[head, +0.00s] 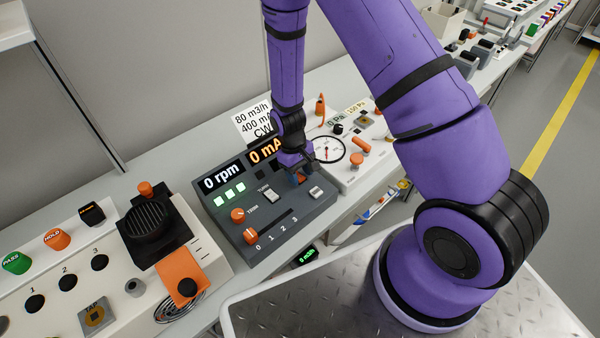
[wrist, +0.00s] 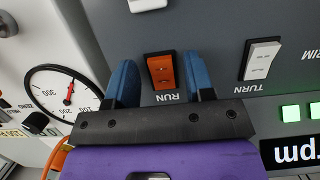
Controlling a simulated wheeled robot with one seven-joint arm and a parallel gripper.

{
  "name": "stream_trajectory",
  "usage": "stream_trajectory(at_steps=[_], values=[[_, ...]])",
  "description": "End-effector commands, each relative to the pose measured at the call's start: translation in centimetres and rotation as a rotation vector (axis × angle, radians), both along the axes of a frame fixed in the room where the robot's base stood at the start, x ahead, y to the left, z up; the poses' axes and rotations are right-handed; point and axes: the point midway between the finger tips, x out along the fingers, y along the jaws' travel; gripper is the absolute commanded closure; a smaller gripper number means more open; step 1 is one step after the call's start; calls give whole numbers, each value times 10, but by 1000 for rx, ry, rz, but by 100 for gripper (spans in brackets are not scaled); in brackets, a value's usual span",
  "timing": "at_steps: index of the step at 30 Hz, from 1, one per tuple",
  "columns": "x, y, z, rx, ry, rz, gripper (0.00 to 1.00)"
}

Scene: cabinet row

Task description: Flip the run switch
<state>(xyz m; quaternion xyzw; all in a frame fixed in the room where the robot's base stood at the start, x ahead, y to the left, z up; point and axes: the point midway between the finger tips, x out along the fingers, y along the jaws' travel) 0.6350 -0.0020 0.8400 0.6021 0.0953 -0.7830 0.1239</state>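The run switch (wrist: 162,71) is an orange rocker in a dark frame, with an upside-down RUN label beside it in the wrist view. It is set in the dark grey control panel (head: 318,208); in the head view, my gripper partly hides the switch (head: 300,179). My gripper (head: 297,167) is over the panel's far right part. In the wrist view, its two blue fingers (wrist: 160,62) are apart, one on each side of the switch, with nothing held between them. I cannot tell whether either finger touches the switch or the panel.
A white TURN rocker (wrist: 262,59) sits beside the run switch, and another white switch (head: 316,192) is nearby. The panel's displays read 0 rpm (head: 221,177) and 0 mA (head: 265,150). An orange slider knob (head: 250,236) stands at the front. A round gauge (head: 328,149) is on the neighbouring white unit.

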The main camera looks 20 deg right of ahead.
Motion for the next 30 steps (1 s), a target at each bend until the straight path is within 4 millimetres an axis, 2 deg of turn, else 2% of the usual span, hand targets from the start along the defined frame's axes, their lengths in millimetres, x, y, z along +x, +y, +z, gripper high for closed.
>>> stream_trajectory(at_steps=[8, 13, 24, 30], values=[[0, 0, 0, 0, -1, 0, 49], [3, 1, 10, 1, -3, 0, 49], [19, 6, 71, 1, -4, 0, 49], [25, 8, 96, 1, -3, 0, 49]])
